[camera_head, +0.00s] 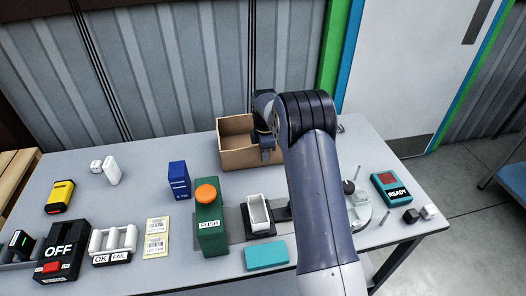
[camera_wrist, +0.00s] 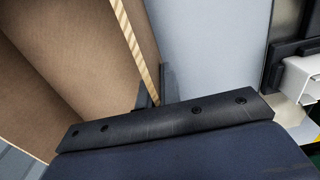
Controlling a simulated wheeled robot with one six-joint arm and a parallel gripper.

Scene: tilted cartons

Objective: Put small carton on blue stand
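The small carton (camera_head: 236,158) is an open-topped brown cardboard box at the back middle of the grey table. Its brown wall (camera_wrist: 55,65) and corrugated rim fill the left of the wrist view. My gripper (camera_head: 267,155) points down at the carton's right side. In the wrist view its dark fingers (camera_wrist: 157,92) lie close on both sides of the rim, shut on the wall. A flat teal-blue block (camera_head: 266,256) at the table's front middle looks like the blue stand. My arm hides part of the table right of the carton.
A green block with an orange PUSH button (camera_head: 206,195), a white open tray (camera_head: 258,214) in a dark holder and a blue box (camera_head: 179,180) stand between carton and front edge. A READY box (camera_head: 391,189) is at right. The table (camera_head: 140,190) is clear around the back left middle.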

